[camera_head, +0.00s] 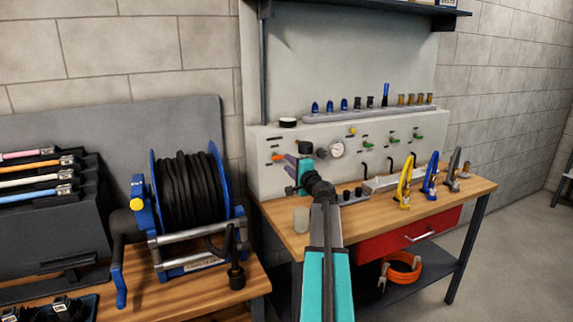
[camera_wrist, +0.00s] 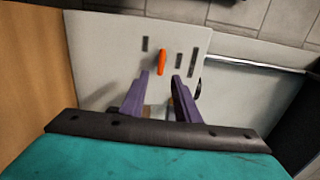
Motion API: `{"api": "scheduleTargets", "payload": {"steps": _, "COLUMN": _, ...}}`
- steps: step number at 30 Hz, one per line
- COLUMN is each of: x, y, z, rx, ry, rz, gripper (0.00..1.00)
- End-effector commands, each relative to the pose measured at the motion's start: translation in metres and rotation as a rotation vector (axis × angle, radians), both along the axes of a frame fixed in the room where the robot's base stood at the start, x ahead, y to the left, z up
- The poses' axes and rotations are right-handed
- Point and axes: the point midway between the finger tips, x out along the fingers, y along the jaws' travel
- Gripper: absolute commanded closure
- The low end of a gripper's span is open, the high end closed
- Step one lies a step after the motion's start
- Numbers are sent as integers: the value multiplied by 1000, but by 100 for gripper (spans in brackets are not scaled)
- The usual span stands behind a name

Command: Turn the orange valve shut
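The orange valve (camera_head: 278,157) is a small handle at the left of the pale panel. In the wrist view the orange valve (camera_wrist: 162,62) stands lengthwise up the picture, between dark slots. My gripper (camera_head: 287,174) is in front of the panel, close to the valve in the head view. In the wrist view my gripper (camera_wrist: 161,76) has its two purple fingers apart, with nothing between them. The valve shows just beyond the fingertips, between their lines. I see no contact with it.
A gauge (camera_head: 336,149) and several green valves (camera_head: 392,141) are on the panel to the right. The wooden bench (camera_head: 456,190) holds yellow (camera_head: 404,182) and blue (camera_head: 430,175) tools. A hose reel (camera_head: 187,190) stands at left.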

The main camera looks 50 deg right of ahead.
Motion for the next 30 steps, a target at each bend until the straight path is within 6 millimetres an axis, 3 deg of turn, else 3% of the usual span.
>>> {"api": "scheduleTargets", "payload": {"steps": 18, "x": -63, "y": 26, "z": -1, "rx": 0, "ry": 0, "rz": -1, "gripper": 71}}
{"api": "scheduleTargets", "payload": {"steps": 30, "x": -75, "y": 30, "z": 0, "rx": 0, "ry": 0, "rz": -1, "gripper": 71}}
